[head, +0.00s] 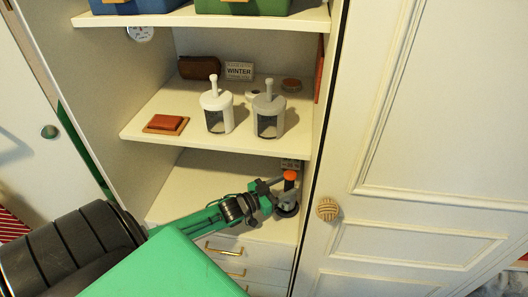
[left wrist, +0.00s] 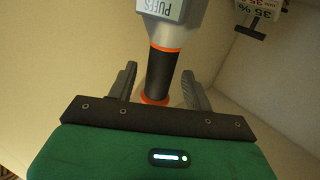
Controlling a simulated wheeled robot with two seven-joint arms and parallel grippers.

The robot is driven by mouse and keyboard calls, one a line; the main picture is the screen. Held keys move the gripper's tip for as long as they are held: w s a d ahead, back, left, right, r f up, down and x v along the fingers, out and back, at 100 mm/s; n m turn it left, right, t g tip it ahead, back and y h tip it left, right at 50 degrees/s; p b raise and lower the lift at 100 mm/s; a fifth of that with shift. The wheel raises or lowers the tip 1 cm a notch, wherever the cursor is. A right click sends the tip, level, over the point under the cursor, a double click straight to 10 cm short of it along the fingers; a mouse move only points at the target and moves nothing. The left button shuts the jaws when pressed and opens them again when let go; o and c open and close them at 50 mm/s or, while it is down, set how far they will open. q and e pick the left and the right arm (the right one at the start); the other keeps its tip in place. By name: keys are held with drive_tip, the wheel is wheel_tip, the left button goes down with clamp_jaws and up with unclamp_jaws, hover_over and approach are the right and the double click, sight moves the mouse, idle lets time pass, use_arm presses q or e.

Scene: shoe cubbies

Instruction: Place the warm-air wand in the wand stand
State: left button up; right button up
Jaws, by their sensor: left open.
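The warm-air wand has a black handle with orange bands (left wrist: 162,75) and a grey part lettered PUFFS (left wrist: 165,10) in the left wrist view. In the head view its orange end (head: 290,175) stands up over the lower shelf at the right. My left gripper (head: 281,195) reaches in from the left at the wand. Its fingers are open, one on each side of the black handle, with gaps showing. A round grey base (head: 287,210) is under the wand; I cannot tell whether it is the wand stand. My right gripper is not in view.
A panelled door (head: 430,150) with a knob (head: 327,209) stands right. Drawers (head: 250,257) are below.

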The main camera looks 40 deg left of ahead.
use_arm(q)
drive_tip(key=v, duration=1)
drive_tip(key=shift+b, duration=0.35)
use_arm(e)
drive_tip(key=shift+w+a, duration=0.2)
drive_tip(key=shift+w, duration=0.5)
use_arm(q)
drive_tip(key=shift+r, duration=0.1)
drive_tip(key=shift+w, duration=0.1)
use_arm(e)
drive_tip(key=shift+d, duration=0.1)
